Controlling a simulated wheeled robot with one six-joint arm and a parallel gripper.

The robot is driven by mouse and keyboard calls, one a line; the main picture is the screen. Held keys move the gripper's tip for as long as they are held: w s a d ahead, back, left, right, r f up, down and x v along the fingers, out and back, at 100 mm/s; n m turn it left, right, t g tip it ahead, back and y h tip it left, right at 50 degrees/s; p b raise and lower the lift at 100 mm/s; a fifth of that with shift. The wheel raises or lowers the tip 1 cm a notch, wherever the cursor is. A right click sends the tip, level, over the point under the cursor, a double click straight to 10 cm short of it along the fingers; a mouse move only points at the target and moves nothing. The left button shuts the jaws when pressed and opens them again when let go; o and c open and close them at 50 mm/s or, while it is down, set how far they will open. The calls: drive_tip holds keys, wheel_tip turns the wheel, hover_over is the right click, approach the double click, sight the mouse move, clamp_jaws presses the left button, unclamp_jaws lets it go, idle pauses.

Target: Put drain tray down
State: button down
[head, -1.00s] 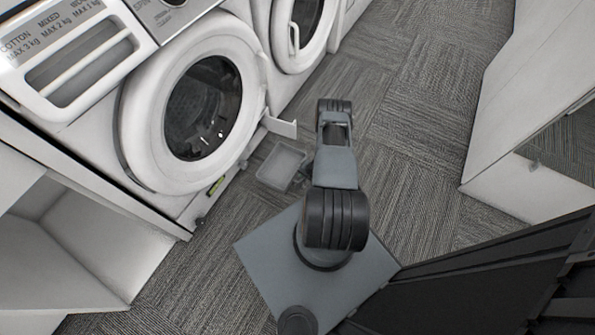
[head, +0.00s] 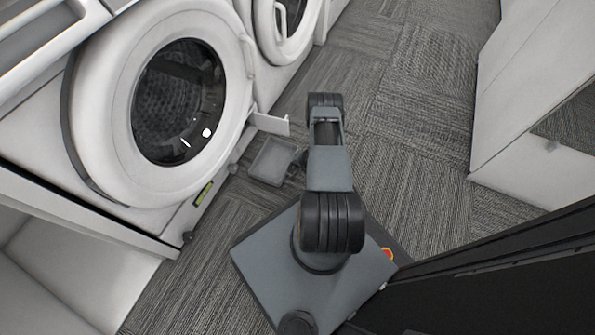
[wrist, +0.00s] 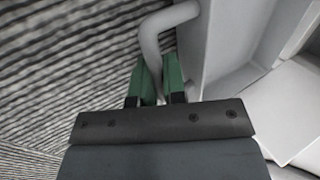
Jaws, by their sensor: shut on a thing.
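The drain tray (head: 272,162) is a small grey, shallow rectangular tray with a raised rim. In the head view it is low in front of the near washing machine, left of my arm. In the wrist view, its curved grey handle (wrist: 155,42) runs between the green fingers of my gripper (wrist: 157,85), which is shut on it. The tray's grey wall (wrist: 222,42) shows right of the handle. My arm partly hides the gripper in the head view. I cannot tell whether the tray touches the carpet.
The near washing machine (head: 100,110) has its round door shut. A small white flap (head: 270,123) stands open low at its front, close behind the tray. A second washer (head: 268,40) stands beyond. A white cabinet (head: 515,150) is at right. Carpet between (head: 410,130) is clear.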

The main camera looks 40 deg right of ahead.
wheel_tip(320, 180, down, 3)
drive_tip(key=shift+s+r+b, duration=0.1)
drive_tip(key=shift+r+b, duration=0.05)
drive_tip(key=shift+b, duration=0.6)
drive_tip(key=shift+r, duration=0.1)
drive_tip(key=c, duration=1.5)
unclamp_jaws()
drive_tip(key=shift+o, duration=0.2)
